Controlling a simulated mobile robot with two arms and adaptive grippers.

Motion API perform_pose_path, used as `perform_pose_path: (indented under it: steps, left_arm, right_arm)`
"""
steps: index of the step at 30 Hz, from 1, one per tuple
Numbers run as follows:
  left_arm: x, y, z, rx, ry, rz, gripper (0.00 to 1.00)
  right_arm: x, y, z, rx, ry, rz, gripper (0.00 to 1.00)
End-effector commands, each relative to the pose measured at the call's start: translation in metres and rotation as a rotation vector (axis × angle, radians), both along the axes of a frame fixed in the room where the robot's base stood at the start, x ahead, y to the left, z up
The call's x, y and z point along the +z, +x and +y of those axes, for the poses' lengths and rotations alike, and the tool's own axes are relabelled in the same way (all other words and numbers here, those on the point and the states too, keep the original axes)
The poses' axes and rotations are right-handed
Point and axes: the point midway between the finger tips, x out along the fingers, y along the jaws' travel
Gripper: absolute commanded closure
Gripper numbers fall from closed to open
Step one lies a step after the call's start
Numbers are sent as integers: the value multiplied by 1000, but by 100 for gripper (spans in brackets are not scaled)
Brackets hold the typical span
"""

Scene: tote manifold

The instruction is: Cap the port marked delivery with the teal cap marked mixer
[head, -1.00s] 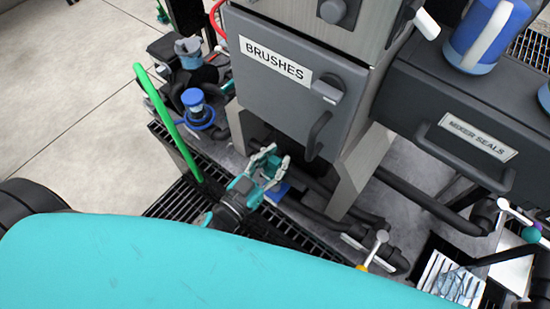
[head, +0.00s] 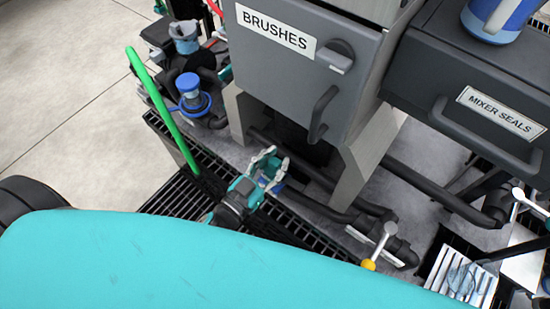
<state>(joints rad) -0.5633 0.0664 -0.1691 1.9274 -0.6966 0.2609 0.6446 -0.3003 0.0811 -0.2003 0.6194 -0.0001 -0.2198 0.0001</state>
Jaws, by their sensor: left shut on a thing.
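My left gripper (head: 268,165) is low in front of the grey cabinet, above the dark grating. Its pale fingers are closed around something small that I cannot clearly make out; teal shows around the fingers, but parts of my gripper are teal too. I cannot identify the teal cap marked mixer with certainty. No marking reading delivery is legible, so I cannot tell which port it is. A blue-capped fitting (head: 189,84) with a blue ring stands at the left, and a grey-blue capped fitting (head: 184,38) is behind it. My right gripper is not in view.
The grey cabinet (head: 270,72) labelled BRUSHES and the drawer (head: 470,75) labelled MIXER SEALS overhang the dark pipes. A green bar (head: 160,110) rises at the left. A yellow-tipped lever (head: 380,243) stands at the front right. Open floor (head: 60,100) lies at the left.

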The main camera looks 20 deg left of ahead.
Motion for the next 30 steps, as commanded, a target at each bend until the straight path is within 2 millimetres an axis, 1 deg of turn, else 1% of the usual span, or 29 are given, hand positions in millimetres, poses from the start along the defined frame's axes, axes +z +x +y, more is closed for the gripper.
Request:
perform_pose_path:
  steps: [3,13,14,19,20,27,30]
  left_arm:
    - [-6,0,0,0,-1,-2,100]
    - [-7,0,0,0,-1,-2,100]
    - [-7,0,0,0,-1,-2,73]
    - [-7,0,0,0,0,-1,50]
    - [-7,0,0,0,0,-1,48]
    - [-8,0,0,1,0,1,48]
    - [-8,-5,2,1,0,3,48]
  right_arm:
    - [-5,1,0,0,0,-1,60]
    - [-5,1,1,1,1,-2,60]
    - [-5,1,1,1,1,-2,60]
    - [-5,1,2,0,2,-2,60]
    - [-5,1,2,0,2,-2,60]
    - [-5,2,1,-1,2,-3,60]
    - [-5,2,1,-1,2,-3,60]
